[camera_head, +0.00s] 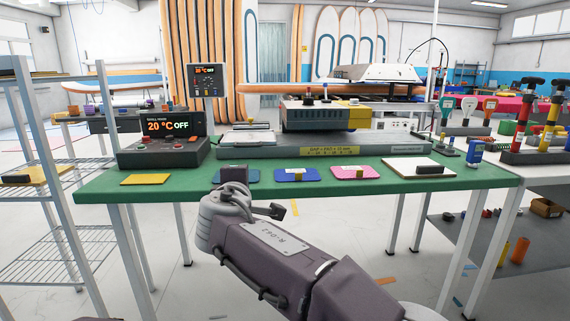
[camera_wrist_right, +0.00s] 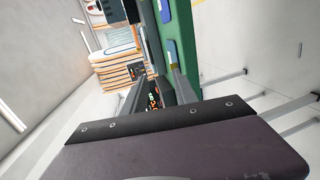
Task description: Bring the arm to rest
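My right arm comes in from the bottom right of the head view and reaches up to the front edge of the green table (camera_head: 110,186). My left gripper is in neither view.
The table carries a control box reading 20 °C OFF (camera_head: 162,140), a press (camera_head: 325,114), and yellow (camera_head: 146,180), blue (camera_head: 297,175) and pink (camera_head: 355,172) pads. A wire shelf (camera_head: 70,250) stands left, a tool bench (camera_head: 545,165) right. Floor in front is mostly clear.

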